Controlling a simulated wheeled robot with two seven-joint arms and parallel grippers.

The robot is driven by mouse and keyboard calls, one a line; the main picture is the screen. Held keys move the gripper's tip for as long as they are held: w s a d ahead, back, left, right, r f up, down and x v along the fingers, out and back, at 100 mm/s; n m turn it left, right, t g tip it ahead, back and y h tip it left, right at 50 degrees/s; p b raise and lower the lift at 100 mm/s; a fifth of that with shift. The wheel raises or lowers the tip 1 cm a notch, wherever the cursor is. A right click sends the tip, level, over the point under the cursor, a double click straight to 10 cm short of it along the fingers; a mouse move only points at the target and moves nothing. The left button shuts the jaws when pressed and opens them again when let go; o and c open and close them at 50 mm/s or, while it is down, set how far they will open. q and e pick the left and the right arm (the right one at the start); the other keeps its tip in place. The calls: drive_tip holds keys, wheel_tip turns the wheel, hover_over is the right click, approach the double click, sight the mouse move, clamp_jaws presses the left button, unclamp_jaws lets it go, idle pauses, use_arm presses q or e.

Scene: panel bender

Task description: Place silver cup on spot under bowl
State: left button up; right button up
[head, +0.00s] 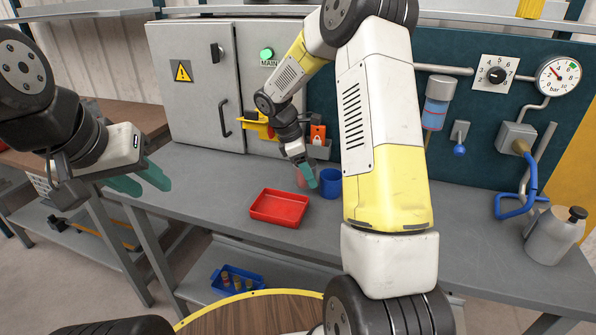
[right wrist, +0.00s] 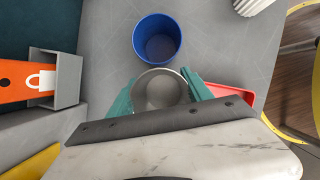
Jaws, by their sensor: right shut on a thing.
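The silver cup (right wrist: 160,88) is between the teal fingers of my right gripper (right wrist: 160,97) in the right wrist view, which is shut on it. In the head view my right gripper (head: 306,178) is over the back of the grey bench, and the cup is mostly hidden behind its fingers. A blue cup (head: 331,190) stands upright close to the right of it; it also shows in the right wrist view (right wrist: 157,38). I cannot make out a bowl or a marked spot. My left gripper (head: 140,184) is open and empty at the bench's left end.
A red tray (head: 279,208) lies on the bench (head: 215,190) in front of my right gripper. A blue bin (head: 238,281) is on the lower shelf.

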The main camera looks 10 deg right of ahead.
drive_tip(key=shift+w+d, duration=0.15)
drive_tip(key=shift+w, duration=0.2)
drive_tip(key=shift+f, duration=1.8)
drive_tip(key=shift+f, duration=0.1)
drive_tip(key=o, duration=1.4)
drive_tip(key=shift+c, duration=0.2)
